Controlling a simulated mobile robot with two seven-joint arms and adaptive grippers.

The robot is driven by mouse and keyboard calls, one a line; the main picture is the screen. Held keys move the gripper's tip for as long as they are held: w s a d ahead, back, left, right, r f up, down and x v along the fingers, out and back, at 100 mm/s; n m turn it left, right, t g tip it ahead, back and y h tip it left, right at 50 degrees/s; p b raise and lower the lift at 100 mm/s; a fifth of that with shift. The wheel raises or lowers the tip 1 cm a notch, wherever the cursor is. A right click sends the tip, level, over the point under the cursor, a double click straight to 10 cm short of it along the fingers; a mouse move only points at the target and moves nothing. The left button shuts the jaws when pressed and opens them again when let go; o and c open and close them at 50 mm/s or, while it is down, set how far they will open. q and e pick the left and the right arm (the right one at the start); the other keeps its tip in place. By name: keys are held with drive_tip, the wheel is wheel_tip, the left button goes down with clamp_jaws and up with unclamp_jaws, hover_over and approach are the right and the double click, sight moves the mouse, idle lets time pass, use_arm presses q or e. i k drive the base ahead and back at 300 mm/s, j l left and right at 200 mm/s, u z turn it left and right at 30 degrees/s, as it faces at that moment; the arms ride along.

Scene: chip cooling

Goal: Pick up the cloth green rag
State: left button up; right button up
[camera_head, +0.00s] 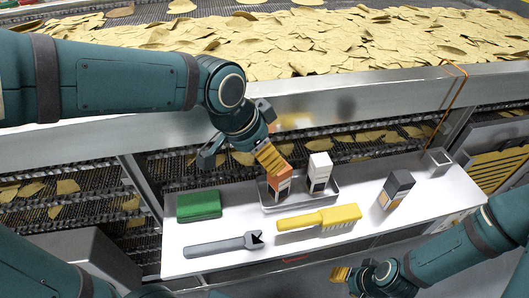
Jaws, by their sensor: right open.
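The green rag (199,206) lies as a folded block at the left end of the white table. My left gripper (271,158) comes in from the upper left, above and to the right of the rag and apart from it. Its yellow ridged finger pad overlaps the top of an orange box (284,190) in the picture; I cannot tell whether they touch or how far its fingers are apart. My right gripper (350,279) is open at the lower right, in front of the table and far from the rag.
A metal tray (268,205) holds the orange box and a white box (319,173). A grey wrench-like tool (222,244) and a yellow brush (320,219) lie in front. A dark box (396,189) stands right. Chips cover the conveyor (300,45) behind.

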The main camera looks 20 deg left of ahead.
sight(206, 204)
drive_tip(key=k, duration=1)
